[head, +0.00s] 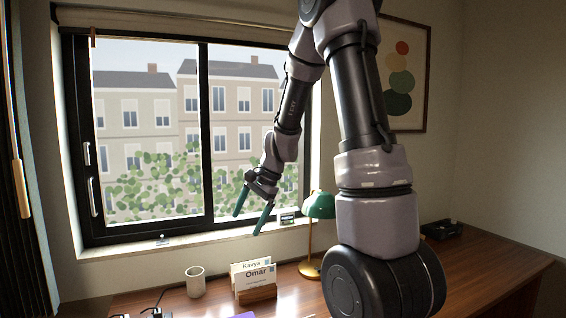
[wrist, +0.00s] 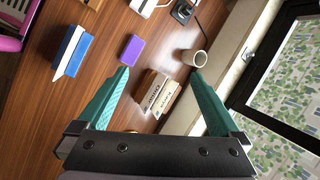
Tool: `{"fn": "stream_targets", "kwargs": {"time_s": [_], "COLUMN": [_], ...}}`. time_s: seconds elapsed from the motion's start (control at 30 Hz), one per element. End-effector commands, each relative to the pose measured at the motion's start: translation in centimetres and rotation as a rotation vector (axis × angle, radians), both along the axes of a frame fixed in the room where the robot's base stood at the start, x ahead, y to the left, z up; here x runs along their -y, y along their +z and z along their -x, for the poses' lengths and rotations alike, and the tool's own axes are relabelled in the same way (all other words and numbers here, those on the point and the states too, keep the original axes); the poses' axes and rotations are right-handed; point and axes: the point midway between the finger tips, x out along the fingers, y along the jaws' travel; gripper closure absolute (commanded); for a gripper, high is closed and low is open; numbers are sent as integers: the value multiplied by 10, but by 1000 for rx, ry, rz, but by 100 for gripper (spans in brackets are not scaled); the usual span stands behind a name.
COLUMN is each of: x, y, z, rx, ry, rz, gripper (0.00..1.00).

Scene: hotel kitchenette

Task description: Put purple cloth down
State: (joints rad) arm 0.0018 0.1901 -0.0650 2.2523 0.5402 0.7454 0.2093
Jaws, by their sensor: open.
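The purple cloth (wrist: 132,50) is a small folded-looking rectangle lying on the wooden desk in the wrist view. Only a sliver of the cloth (head: 243,315) shows at the bottom edge of the head view. My gripper (head: 247,222) hangs above the desk in front of the window, its teal fingers apart with nothing between them. In the wrist view my gripper (wrist: 160,72) is open, and the cloth lies below and beyond its left fingertip, apart from it.
A card holder (head: 256,292) with name cards stands beside a beige cup (head: 195,281). A green lamp (head: 319,205) stands right of them. A blue-and-white block (wrist: 72,50) lies left of the cloth. A power strip (wrist: 183,12) is beyond. Bare desk surrounds the cloth.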

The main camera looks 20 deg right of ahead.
Motion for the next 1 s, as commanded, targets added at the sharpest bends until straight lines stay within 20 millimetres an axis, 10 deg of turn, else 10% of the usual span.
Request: {"fn": "stream_targets", "kwargs": {"time_s": [0.2,0.5,1.0], "x": [0,9,23], "y": [84,158,190], "z": [48,128,197], "rx": [184,411,572], "ry": [176,384,523], "rz": [88,268,466], "gripper": [0,0,0]}}
